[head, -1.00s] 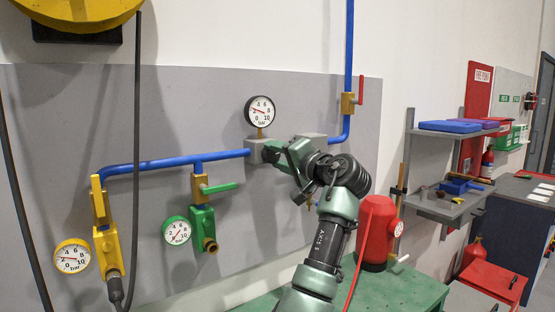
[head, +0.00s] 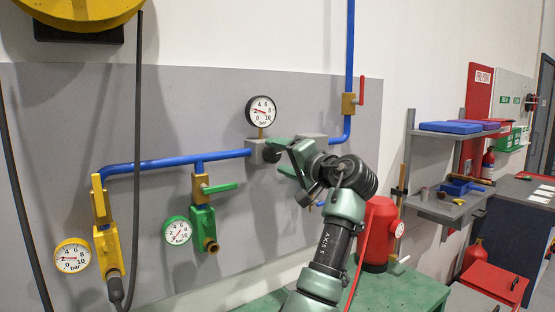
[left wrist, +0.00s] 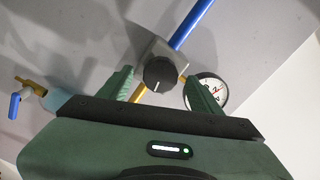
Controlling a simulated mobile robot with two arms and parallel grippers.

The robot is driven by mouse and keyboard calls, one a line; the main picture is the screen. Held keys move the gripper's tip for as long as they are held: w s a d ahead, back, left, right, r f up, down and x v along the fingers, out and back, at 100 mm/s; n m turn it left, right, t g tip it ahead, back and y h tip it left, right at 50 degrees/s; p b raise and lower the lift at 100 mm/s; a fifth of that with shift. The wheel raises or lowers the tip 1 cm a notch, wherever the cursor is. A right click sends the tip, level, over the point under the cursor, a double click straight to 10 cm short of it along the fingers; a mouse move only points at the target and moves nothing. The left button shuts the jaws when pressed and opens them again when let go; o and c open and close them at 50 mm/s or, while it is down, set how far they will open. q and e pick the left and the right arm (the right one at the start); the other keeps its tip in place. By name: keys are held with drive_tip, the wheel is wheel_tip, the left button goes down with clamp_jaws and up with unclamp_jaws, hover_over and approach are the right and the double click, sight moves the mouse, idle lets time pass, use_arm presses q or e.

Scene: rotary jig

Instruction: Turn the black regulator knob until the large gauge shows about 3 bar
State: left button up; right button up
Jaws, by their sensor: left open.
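The black regulator knob (head: 270,154) sits on the front of a grey regulator block on the blue pipe. In the left wrist view the knob (left wrist: 160,73) is round, with a pale mark on its face. The large gauge (head: 261,110) stands above the block, its red needle pointing left, roughly between 2 and 4. My left gripper (head: 282,156) is open just in front of the knob. In the left wrist view its two fingers (left wrist: 160,88) frame the knob with gaps on both sides, not touching it. My right gripper is out of view.
A green valve (head: 203,220) with a small gauge and a yellow valve (head: 107,250) with a gauge hang at left. A red-handled valve (head: 350,103) is on the upright pipe.

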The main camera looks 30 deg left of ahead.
use_arm(q)
drive_tip(key=b+v, duration=0.2)
drive_tip(key=v, duration=0.4)
drive_tip(key=shift+s+d, duration=0.15)
drive_tip(key=shift+d, duration=0.1)
drive_tip(key=shift+f, duration=0.1)
